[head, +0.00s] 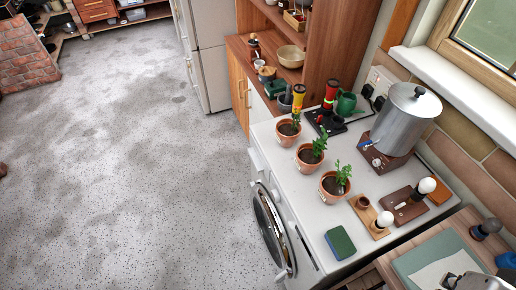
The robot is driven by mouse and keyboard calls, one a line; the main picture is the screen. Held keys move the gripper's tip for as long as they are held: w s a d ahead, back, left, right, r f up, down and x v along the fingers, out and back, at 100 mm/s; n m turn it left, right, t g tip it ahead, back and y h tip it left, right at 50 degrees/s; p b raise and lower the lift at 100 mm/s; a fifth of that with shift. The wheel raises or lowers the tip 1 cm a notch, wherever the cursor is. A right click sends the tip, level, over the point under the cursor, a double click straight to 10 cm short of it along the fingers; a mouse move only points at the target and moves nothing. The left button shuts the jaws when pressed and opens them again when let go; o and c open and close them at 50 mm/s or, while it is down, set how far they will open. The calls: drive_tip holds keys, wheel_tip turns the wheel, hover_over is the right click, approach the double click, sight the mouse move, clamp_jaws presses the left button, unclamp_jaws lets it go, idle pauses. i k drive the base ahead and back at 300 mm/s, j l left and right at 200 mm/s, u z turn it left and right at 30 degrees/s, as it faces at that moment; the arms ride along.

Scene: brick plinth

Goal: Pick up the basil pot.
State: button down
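Three terracotta pots with green plants stand in a row on the white top of a washing machine in the head view. The far pot (287,137) has a small dark-leaved plant, the middle pot (305,164) a taller leafy one, and the near pot (329,193) a bright leafy one. I cannot tell from the leaves which one is the basil. All three stand upright and apart from any gripper.
A steel urn (404,118) stands right of the pots. A green and blue sponge (340,243) and wooden boards with bulbs (371,215) lie nearer. Behind are a dark tray (325,122) and a green watering can (347,103). The speckled floor (130,170) at left is clear.

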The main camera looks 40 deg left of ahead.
sight(309, 156)
drive_tip(key=j+u, duration=0.15)
drive_tip(key=u, duration=0.95)
drive_tip(key=i+j+z, duration=0.15)
drive_tip(key=j, duration=0.25)
drive_tip(key=i+j+z, duration=0.2)
drive_tip(key=j, duration=0.2)
drive_tip(key=j+z, duration=0.15)
drive_tip(key=j, duration=0.3)
drive_tip(key=i, duration=0.05)
